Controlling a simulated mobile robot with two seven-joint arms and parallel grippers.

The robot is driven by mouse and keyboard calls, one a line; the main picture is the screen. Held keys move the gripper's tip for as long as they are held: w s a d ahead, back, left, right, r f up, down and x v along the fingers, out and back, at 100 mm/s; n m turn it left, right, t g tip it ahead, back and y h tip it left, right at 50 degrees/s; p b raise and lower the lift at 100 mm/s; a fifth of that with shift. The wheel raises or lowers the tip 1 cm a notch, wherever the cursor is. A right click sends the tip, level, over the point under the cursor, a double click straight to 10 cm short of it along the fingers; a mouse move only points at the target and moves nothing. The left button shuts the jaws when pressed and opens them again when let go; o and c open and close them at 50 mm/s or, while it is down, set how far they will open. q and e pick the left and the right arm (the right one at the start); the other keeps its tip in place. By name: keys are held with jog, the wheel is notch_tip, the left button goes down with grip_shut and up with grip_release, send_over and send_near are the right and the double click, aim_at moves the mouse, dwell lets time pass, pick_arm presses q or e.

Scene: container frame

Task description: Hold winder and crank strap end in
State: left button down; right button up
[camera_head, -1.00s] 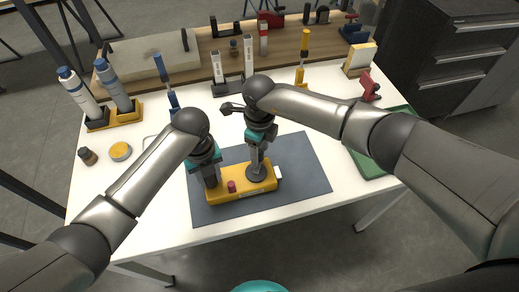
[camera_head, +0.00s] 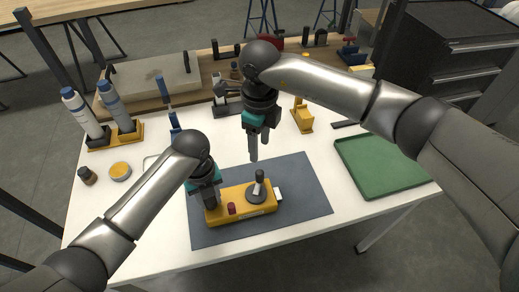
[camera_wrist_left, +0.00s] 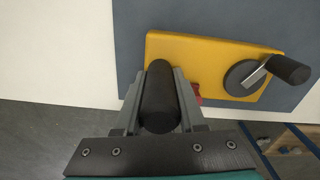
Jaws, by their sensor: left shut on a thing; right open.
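The yellow winder (camera_head: 227,210) lies on the dark grey mat (camera_head: 310,206). Its dark crank disc with an upright black knob (camera_head: 260,178) is at its right end, and a small red part (camera_head: 231,209) is on its front side. A white strap end (camera_head: 278,194) sticks out at the right end. My left gripper (camera_head: 210,200) is shut on the winder's black post at its left end; the post (camera_wrist_left: 160,95) shows between the fingers in the left wrist view. My right gripper (camera_head: 256,152) is open and empty, above and behind the crank, apart from it.
A green tray (camera_head: 382,166) lies at the right of the white table. Bottles (camera_head: 82,113) in a yellow holder, a yellow jar (camera_head: 120,171) and a small dark jar (camera_head: 87,176) stand at the left. Several tools stand along the back. The mat's front and right are clear.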

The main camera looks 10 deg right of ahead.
pick_arm(q)
jog(key=shift+c, duration=2.1)
grip_release()
